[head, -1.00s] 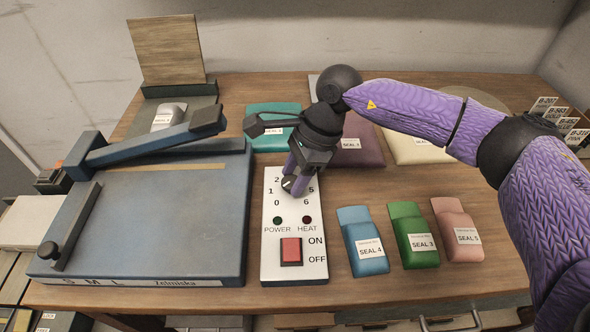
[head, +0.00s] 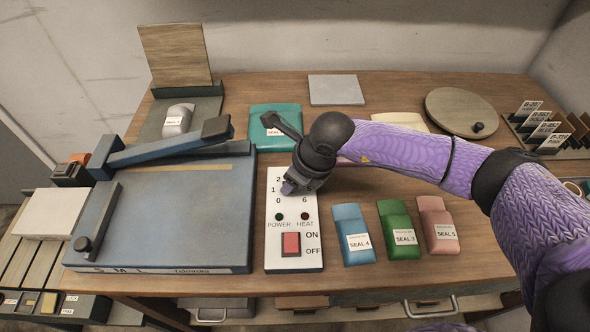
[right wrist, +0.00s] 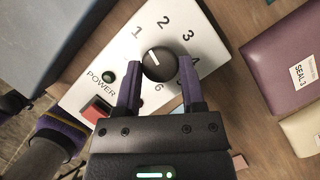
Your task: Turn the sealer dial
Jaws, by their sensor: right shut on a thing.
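The sealer's white control box (head: 292,256) stands right of the blue sealer bed (head: 170,220), with numbers around a dark round dial (right wrist: 158,62). My right gripper (head: 288,188) comes from above and hides most of the dial in the head view. In the right wrist view its two purple fingers (right wrist: 160,72) are shut on the dial, one on each side. The dial's white mark points roughly toward 1. The red switch (head: 291,244), POWER lamp (head: 279,216) and HEAT lamp (head: 305,216) sit below the dial.
Blue (head: 352,236), green (head: 397,232) and pink (head: 438,226) seal packs lie right of the box. A teal pack (head: 275,135) lies behind. The sealer's raised lever arm (head: 170,148) is close to the left. A round wooden board (head: 465,111) is at the back right.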

